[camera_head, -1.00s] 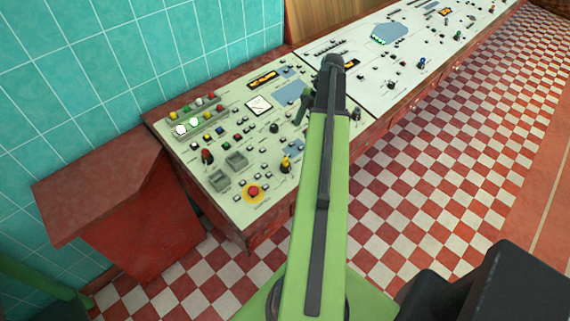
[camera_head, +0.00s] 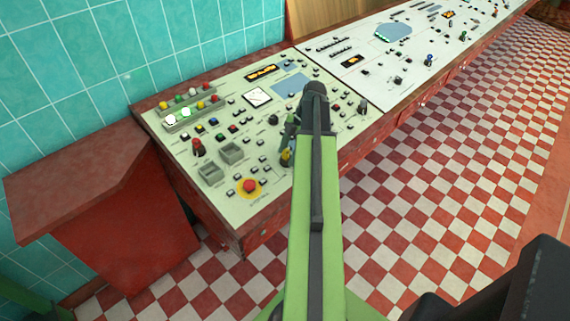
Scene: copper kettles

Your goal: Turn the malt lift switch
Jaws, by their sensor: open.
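The near control panel (camera_head: 252,178) carries several switches and knobs. Their labels are too small to read, so I cannot tell which is the malt lift switch. A yellow-topped switch (camera_head: 286,158) is partly hidden by my arm. A red-topped switch (camera_head: 196,146) stands at the panel's left, and a dark knob (camera_head: 273,118) near its middle. A grey knob (camera_head: 362,107) is to the right of my arm. My gripper (camera_head: 289,135) hangs over the panel just above the yellow-topped switch in the picture. It is open, seen small and partly behind the arm; contact cannot be told.
A red emergency-style button (camera_head: 249,186) on a yellow disc is near the panel's front left. A row of coloured lamps (camera_head: 190,105) is at the back left. A red slanted cabinet (camera_head: 90,180) adjoins the panel.

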